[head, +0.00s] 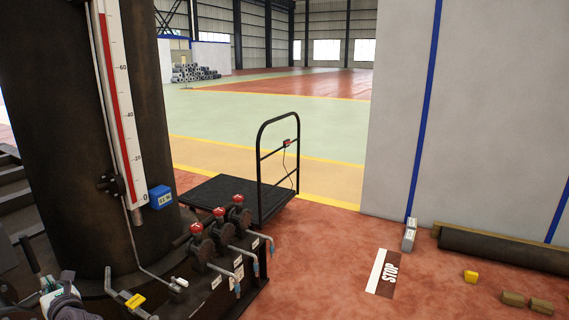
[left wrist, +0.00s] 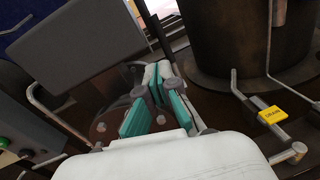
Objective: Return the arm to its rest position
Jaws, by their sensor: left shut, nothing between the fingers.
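My left gripper (head: 48,290) is at the lower left corner of the head view, partly cut off by the frame's edge. In the left wrist view its teal-padded fingers (left wrist: 157,76) come together at the tips with nothing held between them. It is in front of the large dark tank (head: 140,100), near the tank's lower part. A yellow drain tag (left wrist: 272,114) sits on a pipe to the right of the fingers; it also shows in the head view (head: 135,301). My right gripper is not in view.
Several red-knobbed taps (head: 218,213) stand right of the tank. A black cart (head: 230,190) is behind them. A grey panel (left wrist: 85,42) is close to the left of the fingers. Yellow and brown blocks (head: 470,277) lie at right.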

